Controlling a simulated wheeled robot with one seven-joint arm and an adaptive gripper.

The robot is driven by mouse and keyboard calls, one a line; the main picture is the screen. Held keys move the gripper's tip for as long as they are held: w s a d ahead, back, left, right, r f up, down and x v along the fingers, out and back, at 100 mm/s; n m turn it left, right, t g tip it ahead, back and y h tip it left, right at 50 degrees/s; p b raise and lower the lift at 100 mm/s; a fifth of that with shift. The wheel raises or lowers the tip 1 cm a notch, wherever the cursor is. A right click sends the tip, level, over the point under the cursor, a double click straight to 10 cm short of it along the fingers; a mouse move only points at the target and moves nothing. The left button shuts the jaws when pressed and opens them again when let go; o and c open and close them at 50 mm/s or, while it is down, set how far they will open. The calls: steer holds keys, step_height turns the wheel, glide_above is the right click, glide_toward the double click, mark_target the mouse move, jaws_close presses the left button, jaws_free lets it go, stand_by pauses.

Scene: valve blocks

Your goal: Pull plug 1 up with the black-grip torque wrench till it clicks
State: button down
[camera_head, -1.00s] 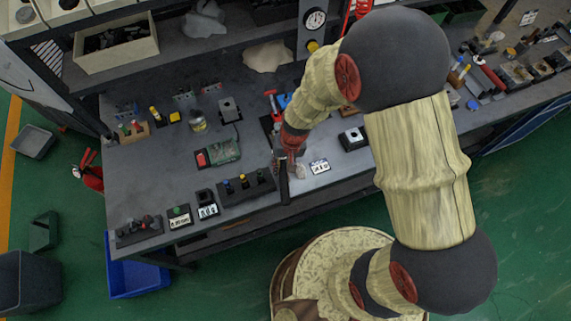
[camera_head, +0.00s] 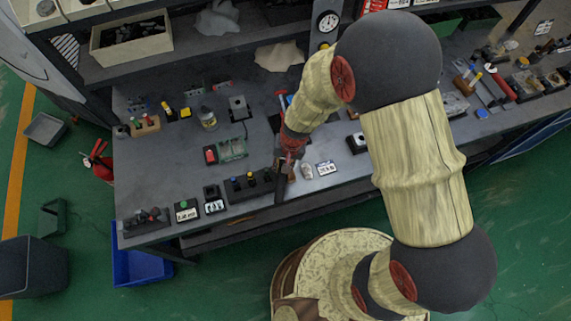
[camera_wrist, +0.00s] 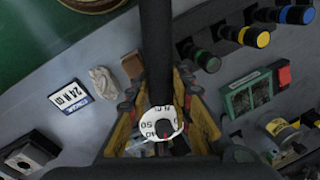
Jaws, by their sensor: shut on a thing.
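My gripper (camera_wrist: 165,115) is shut on the torque wrench, whose black grip (camera_wrist: 157,50) runs up the middle of the wrist view. A white dial (camera_wrist: 160,122) with numbers shows between the fingers. In the head view the black grip (camera_head: 281,186) points toward the bench's front edge. Just left of it is a black block (camera_head: 240,194) with blue, yellow and dark-looking plugs. The wrist view shows blue (camera_wrist: 295,15), yellow (camera_wrist: 257,37) and green (camera_wrist: 207,60) plugs right of the wrench, apart from it. I cannot tell which is plug 1. The wrench's working end is hidden.
A card (camera_wrist: 68,97) reading 24 N m and a small pale lump (camera_wrist: 104,82) lie left of the wrench. A green box (camera_wrist: 252,95) and a yellow-banded jar (camera_wrist: 280,130) stand right. The grey bench (camera_head: 160,170) has other small blocks along its front.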

steer(key=shift+w+a+m+p, duration=0.15)
steer(key=shift+a+m+p, duration=0.25)
steer(key=shift+a, duration=0.2)
steer(key=shift+a+r, duration=0.1)
steer(key=shift+w+a+m+p, duration=0.2)
steer(key=shift+a+m+p, duration=0.25)
steer(key=shift+a+p, duration=0.15)
steer(key=shift+w+a+m+p, duration=0.15)
steer(key=shift+a+m+p, duration=0.35)
steer(key=shift+p, duration=0.15)
steer(key=shift+t, duration=0.3)
steer(key=shift+w+a+m+p, duration=0.15)
steer(key=shift+a+m+p, duration=0.1)
steer(key=shift+p, duration=0.3)
steer(key=shift+w, duration=0.15)
steer(key=shift+d+b, duration=0.15)
steer(key=shift+b, duration=0.5)
